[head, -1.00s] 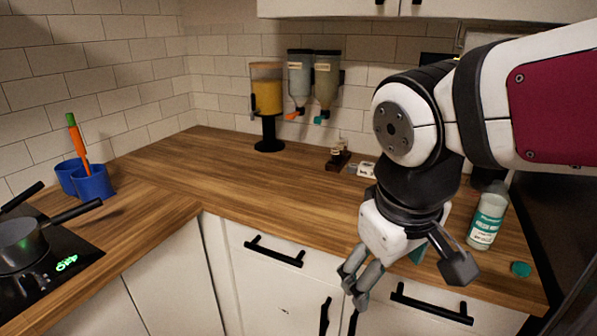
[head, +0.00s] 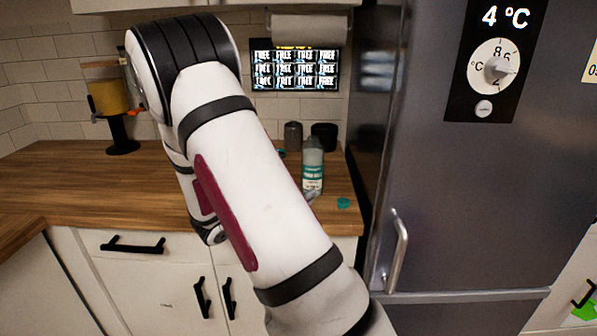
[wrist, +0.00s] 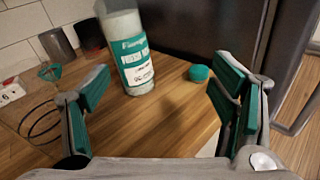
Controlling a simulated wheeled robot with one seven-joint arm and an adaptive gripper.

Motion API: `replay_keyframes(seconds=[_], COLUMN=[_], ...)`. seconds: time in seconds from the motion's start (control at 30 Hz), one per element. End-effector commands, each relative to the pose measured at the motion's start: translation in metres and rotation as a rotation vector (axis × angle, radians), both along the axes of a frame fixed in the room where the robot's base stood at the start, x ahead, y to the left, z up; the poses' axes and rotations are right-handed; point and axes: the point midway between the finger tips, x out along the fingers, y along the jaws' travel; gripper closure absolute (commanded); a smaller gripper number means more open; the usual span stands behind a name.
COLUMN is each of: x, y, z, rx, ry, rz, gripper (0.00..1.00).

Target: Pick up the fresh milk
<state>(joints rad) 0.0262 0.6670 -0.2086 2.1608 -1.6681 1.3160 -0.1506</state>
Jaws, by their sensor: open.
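The fresh milk is a pale bottle with a teal and white label (head: 313,172). It stands on the wooden counter beside the fridge in the head view. In the wrist view the milk bottle (wrist: 137,62) is upright beyond my fingers, between them in the picture and left of centre, with its top cut off by the frame. My gripper (wrist: 163,84) is open and empty, its teal-padded fingers apart and not touching the bottle. In the head view my arm hides most of the gripper.
A small teal cap (head: 343,203) lies on the counter (head: 60,175) right of the bottle. Dark canisters (head: 293,136) stand behind it. The grey fridge (head: 440,180) rises close on the right. A dispenser (head: 110,100) stands at the left.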

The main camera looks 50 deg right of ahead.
Motion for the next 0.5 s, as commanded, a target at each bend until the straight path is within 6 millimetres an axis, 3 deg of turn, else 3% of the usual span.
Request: replay_keyframes(seconds=[0.03, 0.2, 0.37, 0.5], x=[0.01, 0.031, 0.038, 0.039], y=[-0.003, -0.008, -0.019, -0.045], z=[-0.012, -0.033, -0.037, -0.036], rx=[-0.026, -0.08, -0.093, -0.094], ry=[0.048, 0.136, 0.155, 0.154], rz=[0.036, 0.122, 0.143, 0.141], gripper=[0.21, 0.21, 0.21, 0.21])
